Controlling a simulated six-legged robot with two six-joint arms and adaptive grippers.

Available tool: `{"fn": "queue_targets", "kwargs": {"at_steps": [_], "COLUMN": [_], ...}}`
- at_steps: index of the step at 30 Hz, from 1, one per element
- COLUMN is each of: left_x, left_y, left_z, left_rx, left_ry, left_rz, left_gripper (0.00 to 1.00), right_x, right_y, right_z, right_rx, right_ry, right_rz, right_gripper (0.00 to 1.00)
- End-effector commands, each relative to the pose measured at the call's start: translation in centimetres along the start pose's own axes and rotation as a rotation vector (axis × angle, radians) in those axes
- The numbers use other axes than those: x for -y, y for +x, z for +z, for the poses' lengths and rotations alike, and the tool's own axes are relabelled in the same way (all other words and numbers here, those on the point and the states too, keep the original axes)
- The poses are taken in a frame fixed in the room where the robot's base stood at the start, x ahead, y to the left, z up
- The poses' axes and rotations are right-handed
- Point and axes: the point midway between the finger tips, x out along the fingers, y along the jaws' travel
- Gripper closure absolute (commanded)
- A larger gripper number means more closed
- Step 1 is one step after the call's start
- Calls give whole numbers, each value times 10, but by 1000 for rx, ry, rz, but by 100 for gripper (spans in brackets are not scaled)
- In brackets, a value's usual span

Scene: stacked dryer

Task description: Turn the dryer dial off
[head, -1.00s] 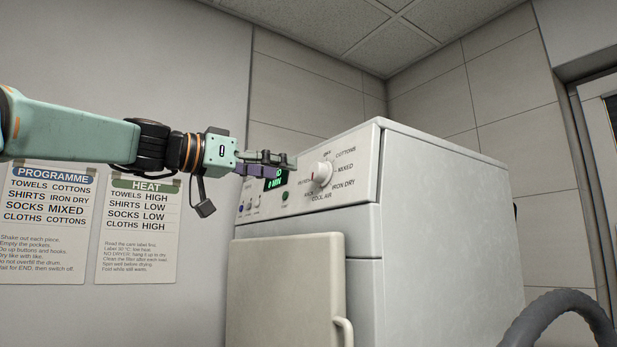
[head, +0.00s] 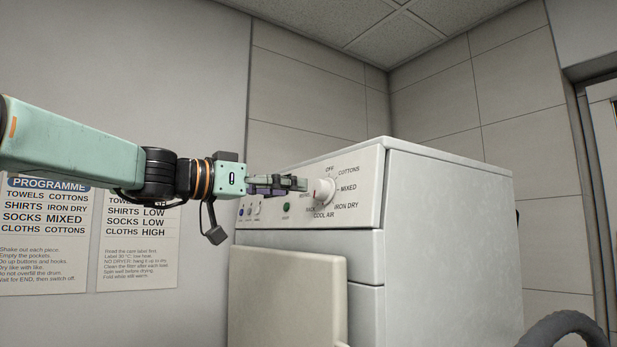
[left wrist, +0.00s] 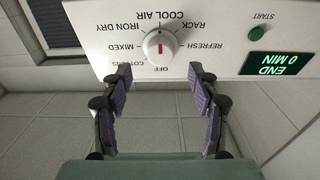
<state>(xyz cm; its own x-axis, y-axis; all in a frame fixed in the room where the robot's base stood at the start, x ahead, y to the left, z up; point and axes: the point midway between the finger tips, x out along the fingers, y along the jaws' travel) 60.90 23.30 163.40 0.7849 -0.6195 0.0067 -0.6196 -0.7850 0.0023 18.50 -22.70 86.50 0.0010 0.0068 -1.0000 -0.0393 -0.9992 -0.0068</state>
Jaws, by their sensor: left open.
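The dryer (head: 455,250) stands right of centre in the head view. Its white round dial (head: 324,192) is on the upper front panel; in the left wrist view the dial (left wrist: 159,46) appears upside down, with a red mark on its face. OFF, COTTONS, MIXED, IRON DRY, COOL AIR, RACK and REFRESH ring it. My left gripper (head: 304,184) is open and empty, just left of the dial. In the left wrist view its fingertips (left wrist: 160,73) are spread apart, short of the dial. My right gripper is not in view.
The display (left wrist: 279,64) reads END, 0 MIN, beside a green START button (left wrist: 257,33). A closed door (head: 288,295) is below the panel. Programme (head: 45,235) and heat (head: 137,240) posters hang on the left wall. A grey curved part shows at lower right.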

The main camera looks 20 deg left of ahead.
Motion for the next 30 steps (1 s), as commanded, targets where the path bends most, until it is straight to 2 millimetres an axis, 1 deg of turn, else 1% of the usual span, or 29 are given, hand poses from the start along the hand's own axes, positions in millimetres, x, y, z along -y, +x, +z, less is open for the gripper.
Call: {"fn": "queue_targets", "kwargs": {"at_steps": [1, 7, 9, 13, 15, 19, 28, 29, 30], "left_x": [0, 0, 0, 0, 0, 0, 0, 0, 0], "left_y": [1, 5, 20, 39, 46, 54, 56, 56, 56], "left_z": [-4, -2, 0, 0, 0, 1, 2, 2, 2], "left_rx": [2, 8, 12, 10, 9, 7, 6, 6, 6], "left_ry": [-3, -5, -1, -1, -2, -1, -1, -2, -2], "left_rz": [-1, -7, -7, -6, -6, -6, -6, -6, -6], "left_gripper": [39, 39, 39, 39, 39, 39, 39, 40, 44], "right_x": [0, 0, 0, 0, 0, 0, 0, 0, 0], "right_y": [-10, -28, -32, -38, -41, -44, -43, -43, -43], "right_z": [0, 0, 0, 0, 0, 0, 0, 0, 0], "right_rx": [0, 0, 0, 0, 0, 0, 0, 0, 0], "right_ry": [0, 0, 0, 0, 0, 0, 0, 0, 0], "right_rz": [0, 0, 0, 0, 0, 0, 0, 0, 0], "right_gripper": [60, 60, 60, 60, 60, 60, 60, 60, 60]}}
